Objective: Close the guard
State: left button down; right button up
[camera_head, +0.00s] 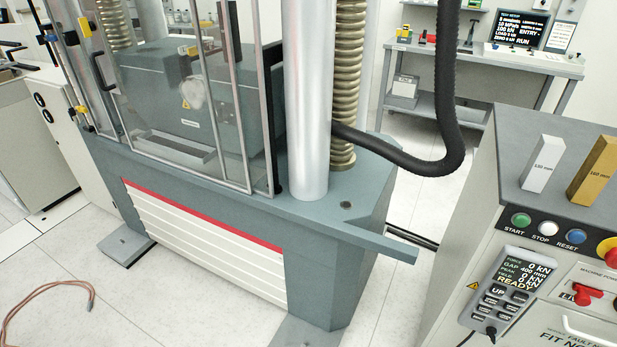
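The guard (165,135) is a set of clear panels in thin metal frames at the front of the testing machine, upper left in the head view. One dark handle (103,72) is near its left side and another (236,45) near its upper right. The panels' upper parts are cut off by the picture's top edge. I cannot tell from this view alone how far the guard stands open. Grey machine parts (235,108) show through the panels. Neither of my grippers is in view.
The grey machine base (310,235) stands on a pale floor. A thick silver column (308,100) and black hose (445,100) are right of the guard. A control console (560,190) with buttons and a handset (505,290) is at right. A cable (50,290) lies on the floor.

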aim_at(102, 52)
jog(key=z, duration=0.5)
jog(key=i, duration=1)
